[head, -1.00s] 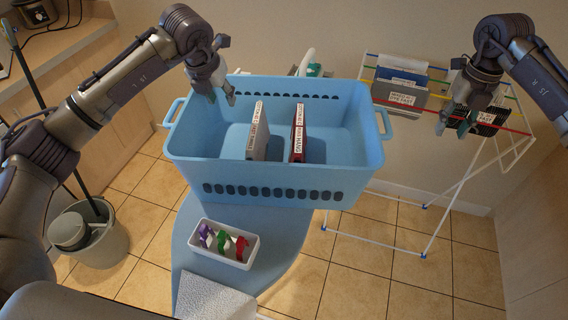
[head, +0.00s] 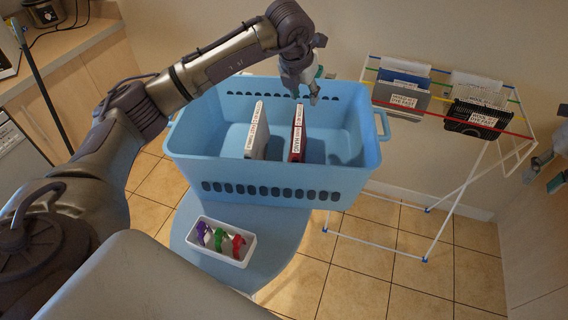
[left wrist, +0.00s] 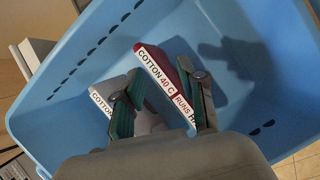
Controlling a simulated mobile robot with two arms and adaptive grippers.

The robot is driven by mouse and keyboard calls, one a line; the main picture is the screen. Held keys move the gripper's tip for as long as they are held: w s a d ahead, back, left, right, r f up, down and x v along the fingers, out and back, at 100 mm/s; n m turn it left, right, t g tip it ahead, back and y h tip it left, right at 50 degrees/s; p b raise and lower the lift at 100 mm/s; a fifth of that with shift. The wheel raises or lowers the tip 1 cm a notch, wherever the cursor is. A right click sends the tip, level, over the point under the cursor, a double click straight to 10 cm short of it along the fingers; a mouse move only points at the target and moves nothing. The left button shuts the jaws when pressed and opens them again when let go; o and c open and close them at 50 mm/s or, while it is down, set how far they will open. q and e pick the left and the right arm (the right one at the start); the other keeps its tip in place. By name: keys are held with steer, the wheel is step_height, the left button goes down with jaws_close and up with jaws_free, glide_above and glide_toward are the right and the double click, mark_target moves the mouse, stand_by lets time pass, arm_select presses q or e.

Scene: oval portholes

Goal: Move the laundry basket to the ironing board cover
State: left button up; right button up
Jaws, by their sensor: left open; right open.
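The blue laundry basket (head: 270,180) stands on the blue ironing board cover (head: 205,212). Two upright flat items stand inside it: a grey one (head: 256,135) and a dark red one (head: 297,136), both with white labels. My left gripper (head: 305,97) is open over the basket, above the red item. In the left wrist view, its spread fingers (left wrist: 160,75) are on either side of the red item (left wrist: 178,75), whose label reads "COTTON 40 C"; contact cannot be told. My right gripper (head: 548,172) is partly in view at the right edge, open.
A white tray (head: 220,255) with purple, green and red pieces sits on the cover in front of the basket. A drying rack (head: 440,212) with labelled items stands to the right. A counter (head: 65,45) is at the left.

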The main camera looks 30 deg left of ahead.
step_height(320, 180, up, 12)
stand_by(0.6)
steer(key=shift+d, duration=0.1)
